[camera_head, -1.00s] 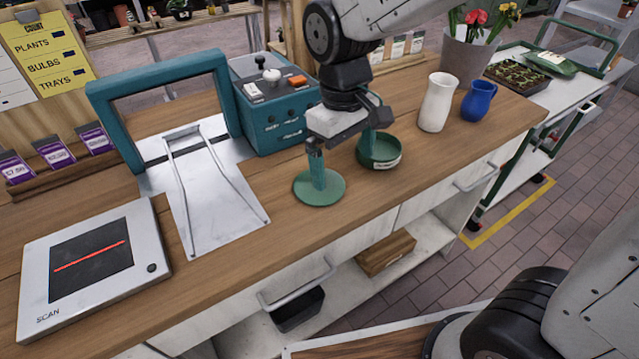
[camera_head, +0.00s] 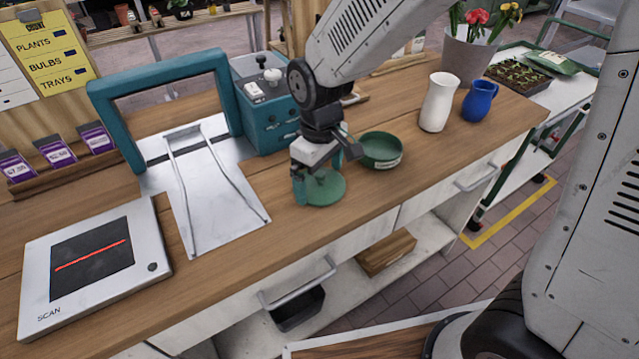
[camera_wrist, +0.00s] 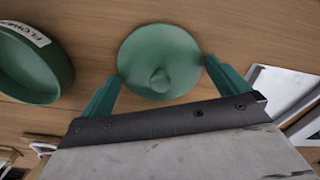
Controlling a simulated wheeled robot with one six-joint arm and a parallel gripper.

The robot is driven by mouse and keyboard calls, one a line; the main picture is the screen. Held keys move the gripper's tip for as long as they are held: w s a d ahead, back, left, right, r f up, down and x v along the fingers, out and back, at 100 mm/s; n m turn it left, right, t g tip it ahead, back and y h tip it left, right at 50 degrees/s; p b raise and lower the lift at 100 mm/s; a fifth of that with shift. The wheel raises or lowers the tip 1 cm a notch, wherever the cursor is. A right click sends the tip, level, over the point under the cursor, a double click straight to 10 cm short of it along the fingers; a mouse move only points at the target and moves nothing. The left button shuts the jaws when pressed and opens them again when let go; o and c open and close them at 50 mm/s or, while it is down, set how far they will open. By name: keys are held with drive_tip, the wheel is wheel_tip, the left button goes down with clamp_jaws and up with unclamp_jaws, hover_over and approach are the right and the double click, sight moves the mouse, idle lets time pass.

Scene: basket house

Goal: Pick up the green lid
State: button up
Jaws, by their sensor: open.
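The green lid (camera_head: 326,188) is a flat round disc lying on the wooden counter. In the wrist view the lid (camera_wrist: 159,60) shows a small knob near its middle. My gripper (camera_head: 318,190) is low over the lid. In the wrist view my gripper (camera_wrist: 160,75) is open, its two green fingers apart on either side of the lid's near part, with the knob between them. I cannot tell whether the fingers touch the lid.
A green labelled bowl (camera_head: 381,150) stands close to the right of the lid. A white vase (camera_head: 438,102) and a blue jug (camera_head: 479,101) stand further right. A metal plate under a teal frame (camera_head: 165,70) is at left, near a scanner (camera_head: 92,262).

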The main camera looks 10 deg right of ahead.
drive_tip(key=c, duration=0.6)
drive_tip(key=shift+r, duration=0.1)
